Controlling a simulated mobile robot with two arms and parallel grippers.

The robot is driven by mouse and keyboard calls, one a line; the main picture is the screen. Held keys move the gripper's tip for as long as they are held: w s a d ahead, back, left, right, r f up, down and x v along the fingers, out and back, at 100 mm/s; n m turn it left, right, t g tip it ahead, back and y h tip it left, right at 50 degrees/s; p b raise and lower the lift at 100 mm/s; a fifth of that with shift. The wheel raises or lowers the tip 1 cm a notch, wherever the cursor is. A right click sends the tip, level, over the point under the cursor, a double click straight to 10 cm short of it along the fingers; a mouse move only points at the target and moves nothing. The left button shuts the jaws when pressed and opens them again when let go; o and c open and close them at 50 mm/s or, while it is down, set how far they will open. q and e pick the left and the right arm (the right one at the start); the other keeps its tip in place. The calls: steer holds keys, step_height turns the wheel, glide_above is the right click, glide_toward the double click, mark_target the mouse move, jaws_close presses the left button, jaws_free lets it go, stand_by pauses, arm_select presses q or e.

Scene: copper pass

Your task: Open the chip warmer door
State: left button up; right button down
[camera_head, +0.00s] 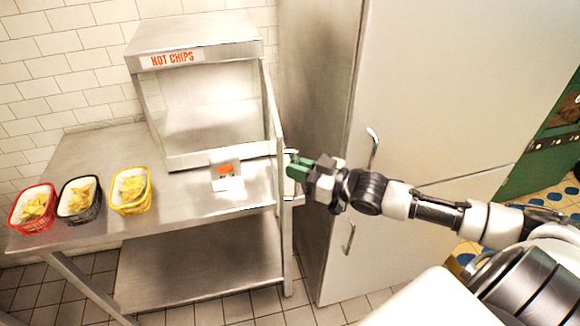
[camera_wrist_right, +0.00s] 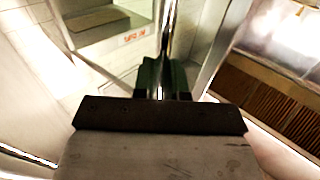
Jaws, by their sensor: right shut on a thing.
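The chip warmer (camera_head: 158,105) is a steel cabinet with a "HOT CHIPS" sign, standing on the steel table. Its door (camera_head: 272,115) is swung out at the right side and seen nearly edge-on, so the cabinet front is open and its empty-looking inside shows. My right gripper (camera_head: 298,170), with green fingertips, is shut on the door handle (camera_head: 291,152) at the door's outer side. In the right wrist view the green fingers (camera_wrist_right: 162,78) close around the upright handle; the exact contact is partly hidden. My left gripper is in neither view.
Red, black and yellow baskets (camera_head: 133,208) of chips stand along the left of the steel table (camera_head: 185,203). A small white stand with an orange label (camera_head: 226,172) is in front of the warmer. A tall pale cabinet (camera_head: 430,100) with handles stands close on the right.

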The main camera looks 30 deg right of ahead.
steer(key=shift+d+r, duration=0.15)
steer(key=c, duration=1.6)
jaws_free()
steer(key=o, duration=0.4)
steer(key=shift+w, duration=0.15)
steer(key=p+v, duration=0.1)
steer(key=v, duration=0.9)
steer(key=shift+s+d, duration=0.2)
steer(key=shift+s, duration=0.1)
